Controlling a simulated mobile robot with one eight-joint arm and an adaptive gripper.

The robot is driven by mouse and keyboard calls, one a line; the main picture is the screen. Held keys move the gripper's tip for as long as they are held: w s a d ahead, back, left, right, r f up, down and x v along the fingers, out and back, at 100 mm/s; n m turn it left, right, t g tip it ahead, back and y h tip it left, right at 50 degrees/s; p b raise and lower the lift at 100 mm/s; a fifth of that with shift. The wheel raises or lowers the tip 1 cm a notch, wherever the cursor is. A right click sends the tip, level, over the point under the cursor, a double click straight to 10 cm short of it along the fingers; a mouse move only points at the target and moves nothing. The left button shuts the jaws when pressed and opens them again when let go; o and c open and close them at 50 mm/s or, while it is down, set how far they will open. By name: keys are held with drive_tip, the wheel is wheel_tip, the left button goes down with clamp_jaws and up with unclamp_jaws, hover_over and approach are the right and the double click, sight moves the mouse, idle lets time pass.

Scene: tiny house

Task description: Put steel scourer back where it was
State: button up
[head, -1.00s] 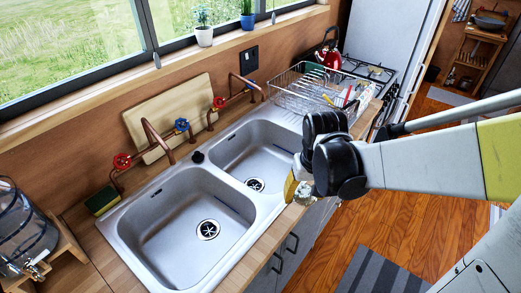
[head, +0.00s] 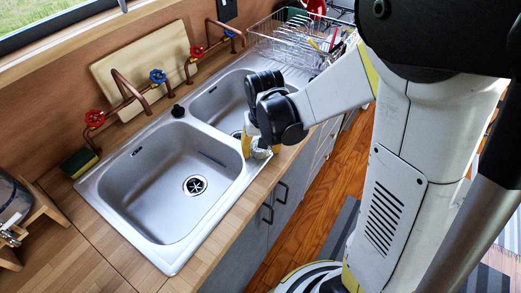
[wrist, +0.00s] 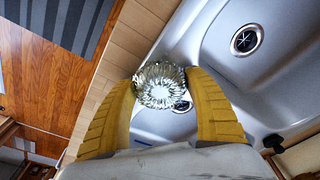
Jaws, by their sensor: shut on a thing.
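The steel scourer (wrist: 160,84) is a shiny, coiled silver ball between the yellow fingertips of my gripper (wrist: 163,95) in the wrist view. My gripper is shut on it. In the head view, my gripper (head: 256,146) points down near the front edge of the double sink (head: 150,242), by the right basin. The scourer (head: 262,151) shows there as a small silver patch beside a yellow finger. It appears held above the sink's front rim and counter edge. I cannot tell the exact height.
A green and yellow sponge (head: 79,163) lies on the counter left of the sink. Copper taps (head: 128,90) and a cutting board (head: 140,65) stand behind. A wire dish rack (head: 290,38) is at the back right. The wooden counter (head: 90,232) in front left is clear.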

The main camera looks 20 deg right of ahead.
sight(262, 151)
drive_tip(key=shift+f, duration=0.2)
drive_tip(key=o, duration=1.1)
drive_tip(key=shift+r, duration=0.1)
wheel_tip(262, 151, up, 12)
drive_tip(key=s+p, duration=0.2)
drive_tip(key=p, duration=0.3)
drive_tip(key=s+r+t, duration=0.1)
drive_tip(key=s+r, duration=0.1)
drive_tip(key=s, duration=0.1)
drive_tip(key=s+r+n+t, duration=0.1)
drive_tip(key=s+r+t, duration=0.1)
drive_tip(key=s+r, duration=0.1)
drive_tip(key=s+r+t, duration=0.2)
drive_tip(key=s+r, duration=0.1)
drive_tip(key=s, duration=0.1)
drive_tip(key=shift+s+n, duration=0.35)
drive_tip(key=shift+n, duration=0.05)
